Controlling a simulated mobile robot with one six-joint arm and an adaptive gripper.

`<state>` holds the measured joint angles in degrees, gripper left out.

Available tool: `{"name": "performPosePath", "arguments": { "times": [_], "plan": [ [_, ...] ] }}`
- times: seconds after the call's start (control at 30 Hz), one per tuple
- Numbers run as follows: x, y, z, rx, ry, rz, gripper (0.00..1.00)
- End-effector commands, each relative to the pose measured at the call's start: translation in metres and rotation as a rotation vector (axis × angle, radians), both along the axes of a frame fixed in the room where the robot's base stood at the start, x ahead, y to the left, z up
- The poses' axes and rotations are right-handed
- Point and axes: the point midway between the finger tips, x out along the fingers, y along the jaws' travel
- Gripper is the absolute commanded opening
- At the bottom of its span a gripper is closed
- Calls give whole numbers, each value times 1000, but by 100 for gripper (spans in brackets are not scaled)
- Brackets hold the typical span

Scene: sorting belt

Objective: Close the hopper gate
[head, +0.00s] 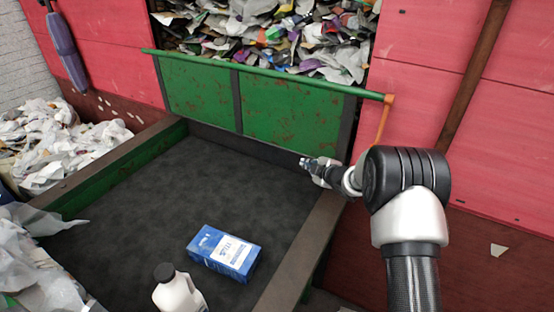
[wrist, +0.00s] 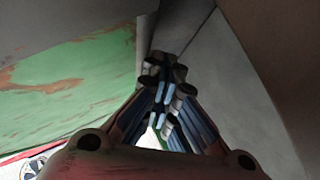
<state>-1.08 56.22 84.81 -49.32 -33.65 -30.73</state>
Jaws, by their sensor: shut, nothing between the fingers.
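The hopper gate (head: 290,105) is a green, rust-flecked panel with dark upright ribs, below the opening full of mixed waste. A green bar runs along its top, and an orange lever (head: 383,122) hangs from the bar's right end. My gripper (head: 305,162) is in front of the gate's lower right part, left of the lever, above the belt's right edge. In the wrist view the fingers (wrist: 160,95) are together with nothing between them, and green rusty metal (wrist: 75,85) shows close at the left. Whether the fingers touch the gate cannot be told.
A dark belt (head: 150,215) lies between raised side rails (head: 305,250). Paper waste (head: 50,140) is heaped at the left. Red panels (head: 420,60) rise behind my arm.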

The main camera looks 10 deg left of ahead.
Motion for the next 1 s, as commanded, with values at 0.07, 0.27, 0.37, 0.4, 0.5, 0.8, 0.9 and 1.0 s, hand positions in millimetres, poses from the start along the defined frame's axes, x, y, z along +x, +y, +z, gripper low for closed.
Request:
{"name": "performPosePath", "arguments": {
  "times": [0.07, 0.27, 0.37, 0.4, 0.5, 0.8, 0.9, 1.0],
  "plan": [
    [0, 0, 0, 0, -1, 0, 0],
    [-3, -2, 2, 0, 0, 0, 0],
    [-12, -7, 8, 1, 0, -1, 0],
    [-17, -10, 10, 1, 0, -2, 0],
    [-34, -20, 20, 1, -1, -2, 0],
    [-81, -45, 44, -1, 0, -2, 0],
    [-90, -50, 48, 0, -1, -1, 0],
    [-94, -52, 50, 0, -1, 0, 0]
  ]
}}
